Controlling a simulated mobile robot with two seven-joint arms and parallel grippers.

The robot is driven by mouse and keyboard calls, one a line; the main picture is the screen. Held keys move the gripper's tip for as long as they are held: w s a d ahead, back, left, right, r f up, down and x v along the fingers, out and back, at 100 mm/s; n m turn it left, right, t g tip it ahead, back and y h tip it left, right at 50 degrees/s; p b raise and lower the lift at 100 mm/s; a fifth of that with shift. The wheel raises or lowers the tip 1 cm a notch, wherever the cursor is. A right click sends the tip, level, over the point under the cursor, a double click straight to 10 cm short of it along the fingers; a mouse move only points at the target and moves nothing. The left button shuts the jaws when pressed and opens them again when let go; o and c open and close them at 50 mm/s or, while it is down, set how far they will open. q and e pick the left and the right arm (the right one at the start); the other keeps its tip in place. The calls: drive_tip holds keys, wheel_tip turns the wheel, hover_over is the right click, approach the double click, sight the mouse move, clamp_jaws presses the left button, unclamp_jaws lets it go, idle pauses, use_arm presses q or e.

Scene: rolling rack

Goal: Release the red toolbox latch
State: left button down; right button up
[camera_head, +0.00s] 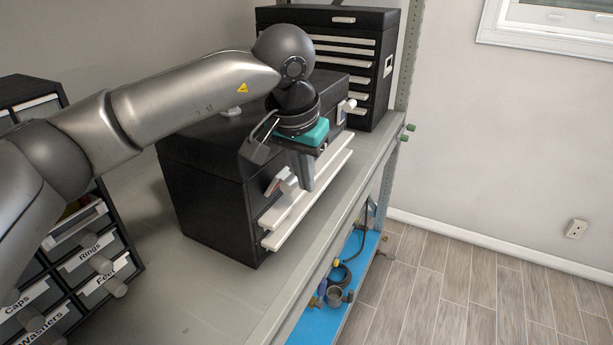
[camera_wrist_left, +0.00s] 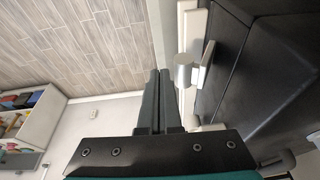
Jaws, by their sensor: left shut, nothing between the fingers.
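No red toolbox shows. A black toolbox (camera_head: 205,190) with pale drawer fronts stands on the grey shelf. One silver latch (camera_head: 281,183) is on its front near the left end; another latch (camera_head: 346,108) is at the far end. My left gripper (camera_head: 307,187) is in front of the toolbox between the two latches, pointing down, shut and empty. In the left wrist view its fingers (camera_wrist_left: 158,74) are together, just left of a silver latch (camera_wrist_left: 203,66) on the black toolbox (camera_wrist_left: 265,75). I cannot tell whether they touch it. My right gripper is not in view.
A second black drawer chest (camera_head: 335,22) stands behind. A bin cabinet with labelled drawers (camera_head: 100,262) is at the left. A lower blue shelf (camera_head: 362,275) holds small items. The floor (camera_head: 450,275) at the right is clear.

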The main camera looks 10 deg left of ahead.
use_arm(q)
drive_tip(key=shift+w+a+r, duration=0.2)
drive_tip(key=shift+w+a, duration=0.05)
drive_tip(key=shift+a, duration=0.5)
drive_tip(key=d+v, duration=0.1)
drive_tip(key=v, duration=1.4)
drive_tip(key=shift+a+r, duration=0.15)
drive_tip(key=shift+a, duration=0.05)
drive_tip(key=shift+s, duration=0.15)
drive_tip(key=shift+h, duration=0.3)
drive_tip(key=w+a, duration=0.1)
drive_tip(key=w+a+r, duration=0.2)
drive_tip(key=shift+a, duration=0.3)
